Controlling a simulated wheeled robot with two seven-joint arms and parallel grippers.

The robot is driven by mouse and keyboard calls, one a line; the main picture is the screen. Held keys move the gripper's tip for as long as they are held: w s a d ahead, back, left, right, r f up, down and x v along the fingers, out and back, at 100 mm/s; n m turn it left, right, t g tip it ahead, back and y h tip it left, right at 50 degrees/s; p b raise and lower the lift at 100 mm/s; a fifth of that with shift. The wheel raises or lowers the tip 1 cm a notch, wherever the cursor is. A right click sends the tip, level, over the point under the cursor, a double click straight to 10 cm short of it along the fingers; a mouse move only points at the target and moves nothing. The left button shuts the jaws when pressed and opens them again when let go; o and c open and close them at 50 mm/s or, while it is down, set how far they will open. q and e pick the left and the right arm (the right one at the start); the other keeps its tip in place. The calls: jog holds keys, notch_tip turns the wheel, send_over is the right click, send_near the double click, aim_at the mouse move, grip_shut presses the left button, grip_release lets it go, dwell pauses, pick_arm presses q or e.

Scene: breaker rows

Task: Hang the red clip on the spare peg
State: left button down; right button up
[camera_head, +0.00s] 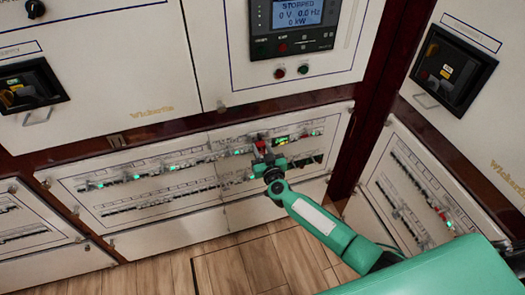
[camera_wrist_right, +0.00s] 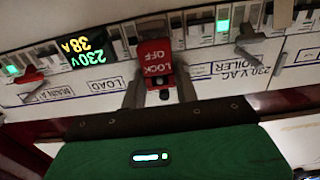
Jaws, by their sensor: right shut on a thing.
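The red clip (camera_wrist_right: 154,58), lettered LOCK OFF, sits between the two fingers of my right gripper (camera_wrist_right: 158,93) in the right wrist view. The gripper is shut on it. The clip is right at the upper breaker row, and I cannot tell whether it is still seated on a breaker. In the head view, the red clip (camera_head: 260,146) shows at the tip of my right gripper (camera_head: 261,157), in front of the lower middle panel. I cannot make out the spare peg for sure in either view. My left gripper is not in view.
Breaker rows with green lights fill the lower middle panel (camera_head: 150,205). A lit meter (camera_wrist_right: 88,48) reading 230V 38A is beside the clip. A dark lever or peg (camera_wrist_right: 250,42) sticks out on the other side. The side panel (camera_head: 405,195) has red parts. Wooden floor (camera_head: 235,270) lies below.

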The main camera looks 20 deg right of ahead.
jog(key=shift+w, duration=0.1)
jog(key=o, duration=1.1)
jog(key=shift+c, duration=0.2)
jog(key=s+p, duration=0.1)
jog(key=s, duration=1.2)
jog(key=shift+s+d+p, duration=0.2)
jog(key=shift+s+p, duration=0.2)
